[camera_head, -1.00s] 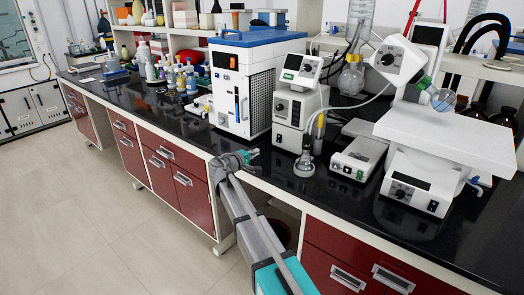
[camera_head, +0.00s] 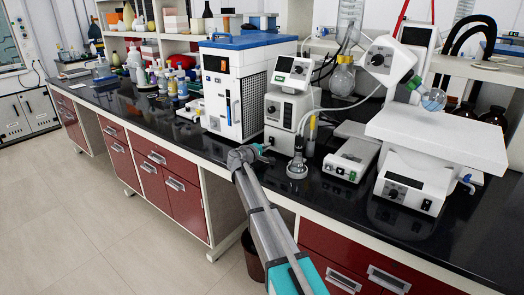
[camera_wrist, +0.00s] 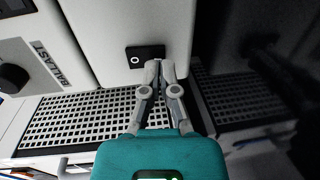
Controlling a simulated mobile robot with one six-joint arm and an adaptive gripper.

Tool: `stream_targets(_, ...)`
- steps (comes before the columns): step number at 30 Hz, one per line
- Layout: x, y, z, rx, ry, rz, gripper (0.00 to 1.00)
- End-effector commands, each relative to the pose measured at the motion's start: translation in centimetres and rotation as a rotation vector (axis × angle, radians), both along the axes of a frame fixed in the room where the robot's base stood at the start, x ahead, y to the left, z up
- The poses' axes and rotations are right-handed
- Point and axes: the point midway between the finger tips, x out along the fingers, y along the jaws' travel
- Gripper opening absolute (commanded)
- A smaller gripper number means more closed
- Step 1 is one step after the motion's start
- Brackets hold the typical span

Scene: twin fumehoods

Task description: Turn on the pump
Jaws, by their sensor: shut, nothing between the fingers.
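The pump (camera_head: 286,110), a white unit with a small display on top, stands on the black bench right of the tall blue-topped box. In the wrist view, a white panel bears a black switch (camera_wrist: 140,58) marked with a white circle. "BALLAST" lettering and a black knob (camera_wrist: 12,78) show at the left, and dark perforated grilles lie below. My gripper (camera_wrist: 158,63) is shut and empty, its fingertips at the switch's lower right edge. Whether they touch it I cannot tell. In the head view my gripper (camera_head: 268,147) is at the pump's lower left; the switch cannot be made out there.
The tall white box (camera_head: 220,90) stands close left of the pump. A small flask (camera_head: 297,165) stands at its front right, with a low white box (camera_head: 350,158) and a rotary evaporator (camera_head: 405,180) further right. Bottles (camera_head: 160,78) stand further left. Floor at left is clear.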

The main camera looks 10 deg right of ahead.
Motion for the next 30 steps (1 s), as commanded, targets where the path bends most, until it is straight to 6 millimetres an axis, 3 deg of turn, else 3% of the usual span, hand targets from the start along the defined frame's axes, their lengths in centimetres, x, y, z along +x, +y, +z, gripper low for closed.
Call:
stream_targets(21, 0.6, -1.7, -0.3, -0.009, -0.009, -0.012, 0.00)
stream_targets(30, 0.5, -1.1, -0.1, -0.008, -0.009, -0.007, 0.00)
